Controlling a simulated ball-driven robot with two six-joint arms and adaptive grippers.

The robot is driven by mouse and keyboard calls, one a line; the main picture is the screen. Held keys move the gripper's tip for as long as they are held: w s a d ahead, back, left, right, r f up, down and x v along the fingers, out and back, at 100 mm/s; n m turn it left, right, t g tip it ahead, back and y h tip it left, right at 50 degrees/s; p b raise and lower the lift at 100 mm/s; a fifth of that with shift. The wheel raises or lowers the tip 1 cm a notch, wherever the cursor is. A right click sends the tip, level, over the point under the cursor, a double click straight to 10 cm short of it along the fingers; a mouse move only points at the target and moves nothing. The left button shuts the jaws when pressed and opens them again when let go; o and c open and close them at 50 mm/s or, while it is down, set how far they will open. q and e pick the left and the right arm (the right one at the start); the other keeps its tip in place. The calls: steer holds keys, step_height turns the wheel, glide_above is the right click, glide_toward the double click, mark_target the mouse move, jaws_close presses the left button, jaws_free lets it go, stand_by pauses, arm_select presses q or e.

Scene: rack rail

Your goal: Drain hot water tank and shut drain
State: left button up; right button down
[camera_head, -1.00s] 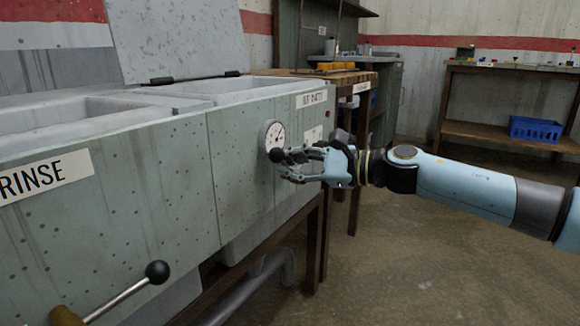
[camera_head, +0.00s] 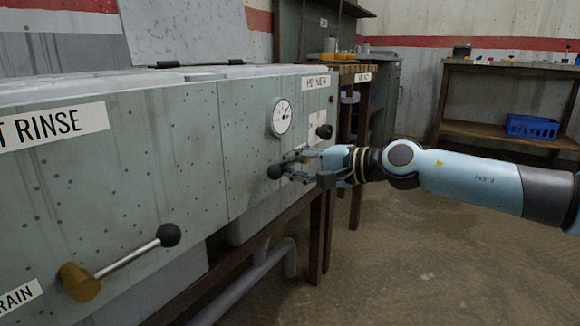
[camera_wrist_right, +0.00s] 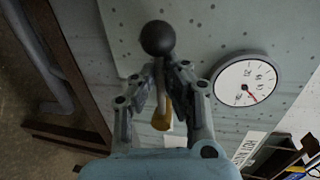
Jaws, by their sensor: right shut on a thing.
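A lever with a black ball knob (camera_head: 275,171) stands out from the tank's front panel (camera_head: 240,160), below a round dial gauge (camera_head: 281,117). My right gripper (camera_head: 294,164) is at this lever, just behind the ball. In the right wrist view the fingers (camera_wrist_right: 160,82) are shut on the lever's rod, with the black ball (camera_wrist_right: 158,38) beyond them and a brass hub (camera_wrist_right: 162,120) behind. The gauge (camera_wrist_right: 246,80) shows there with a red needle. The panel's upper label (camera_head: 315,82) is blurred. My left gripper is not in view.
A second lever (camera_head: 130,258) with a brass hub sits on the nearer tank, labelled RINSE (camera_head: 50,125), above a partly cut DRAIN label (camera_head: 18,298). A dark knob (camera_head: 324,131) is right of the gauge. A blue crate (camera_head: 532,127) lies on a far shelf. Floor right is clear.

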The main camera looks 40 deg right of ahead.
steer(key=shift+f, duration=0.25)
stand_by(0.3)
steer(key=c, duration=1.4)
jaws_free()
steer(key=shift+r, duration=0.15)
